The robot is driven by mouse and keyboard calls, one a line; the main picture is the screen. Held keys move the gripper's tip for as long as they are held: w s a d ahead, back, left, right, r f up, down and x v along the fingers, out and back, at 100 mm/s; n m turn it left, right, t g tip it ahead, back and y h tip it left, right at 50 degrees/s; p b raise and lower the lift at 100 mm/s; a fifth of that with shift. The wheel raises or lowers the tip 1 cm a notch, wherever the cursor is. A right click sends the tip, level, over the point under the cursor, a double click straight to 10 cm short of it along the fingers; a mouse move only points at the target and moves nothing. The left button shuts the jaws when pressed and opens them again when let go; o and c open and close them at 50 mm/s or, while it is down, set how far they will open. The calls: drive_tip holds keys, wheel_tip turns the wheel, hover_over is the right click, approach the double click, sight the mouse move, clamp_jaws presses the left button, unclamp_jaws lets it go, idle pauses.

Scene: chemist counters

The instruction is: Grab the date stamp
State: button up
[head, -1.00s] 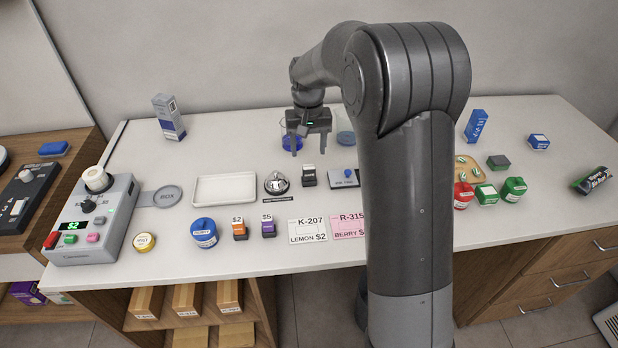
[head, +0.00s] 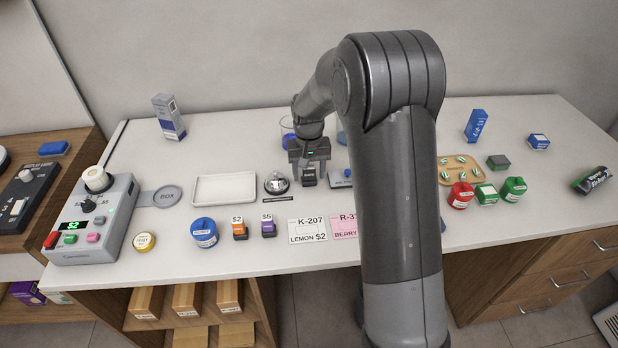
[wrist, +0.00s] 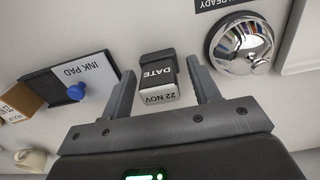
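A silver bell (head: 277,183) stands just left of the gripper. An ink pad (wrist: 88,77) with a blue knob lies on its other side. Glass beakers (head: 286,130) are behind. A white tray (head: 225,188) is farther left. Price cards (head: 307,230) lie in front.

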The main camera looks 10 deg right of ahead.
drive_tip(key=c, duration=0.9)
drive_tip(key=shift+r, duration=0.1)
